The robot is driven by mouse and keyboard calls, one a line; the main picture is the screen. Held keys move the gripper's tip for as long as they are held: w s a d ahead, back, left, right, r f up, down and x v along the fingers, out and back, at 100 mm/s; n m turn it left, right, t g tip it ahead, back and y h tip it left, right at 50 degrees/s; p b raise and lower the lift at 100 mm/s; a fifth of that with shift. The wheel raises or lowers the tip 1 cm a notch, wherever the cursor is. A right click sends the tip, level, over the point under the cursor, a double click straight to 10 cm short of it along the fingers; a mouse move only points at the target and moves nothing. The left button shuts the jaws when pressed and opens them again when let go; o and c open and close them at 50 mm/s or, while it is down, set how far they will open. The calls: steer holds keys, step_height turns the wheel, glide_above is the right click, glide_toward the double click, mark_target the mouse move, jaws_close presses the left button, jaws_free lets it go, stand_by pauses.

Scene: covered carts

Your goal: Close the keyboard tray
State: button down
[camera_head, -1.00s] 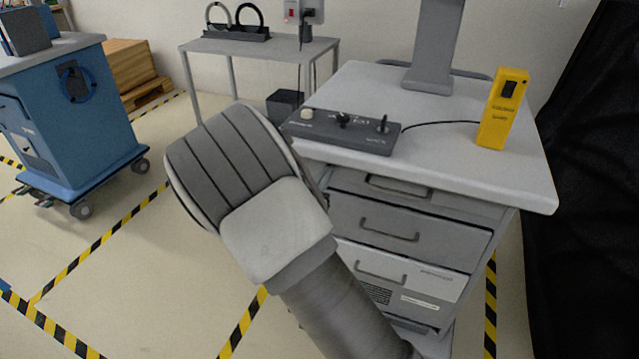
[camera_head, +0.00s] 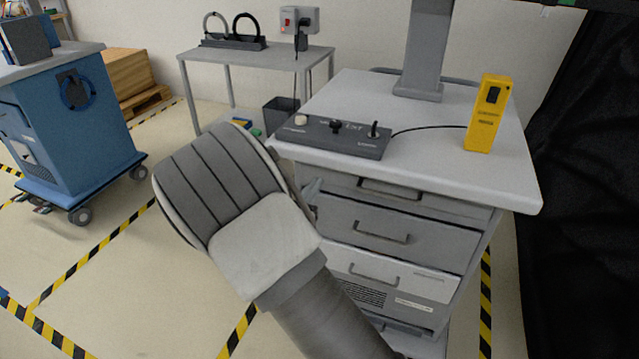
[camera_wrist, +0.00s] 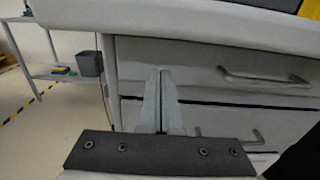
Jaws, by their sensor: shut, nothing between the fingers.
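The grey cart (camera_head: 513,188) has a white top and a stack of drawers. The top, shallow grey front with a bar handle, just under the top, looks like the keyboard tray (camera_head: 440,204); how far it stands out is hard to tell. In the wrist view its front (camera_wrist: 200,62) spans the middle, with its handle right of my fingers. My gripper (camera_wrist: 161,75) is shut and empty, its tips in front of the left part of that front; contact cannot be told.
A control box (camera_head: 335,138) and a yellow device (camera_head: 488,115) stand on the cart top. A deeper drawer (camera_head: 390,230) lies below. A blue cart (camera_head: 75,135) and a grey table (camera_head: 265,56) stand left and behind. Floor on the left is free.

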steer(key=p+v, duration=0.2)
steer(key=v, duration=0.9)
steer(key=s+d+r+m+g+h, duration=0.2)
steer(key=d+r+m+g+h, duration=0.15)
steer(key=d+m, duration=0.35)
steer(key=s+d+r+m+g+h, duration=0.25)
steer(key=d+m+g, duration=0.25)
steer(key=d, duration=0.5)
steer(key=s+d+r+m+g+y, duration=0.4)
steer(key=s+d+m+g+y, duration=0.3)
steer(key=s+m, duration=0.45)
steer(key=s+a+r+m+t+y, duration=0.4)
steer(key=s+r+m+y, duration=0.1)
steer(key=s+r+m, duration=0.3)
step_height(320, 180, up, 13)
steer(key=p, duration=1.5)
steer(key=shift+w+d+r, duration=0.2)
steer(key=shift+r, duration=0.05)
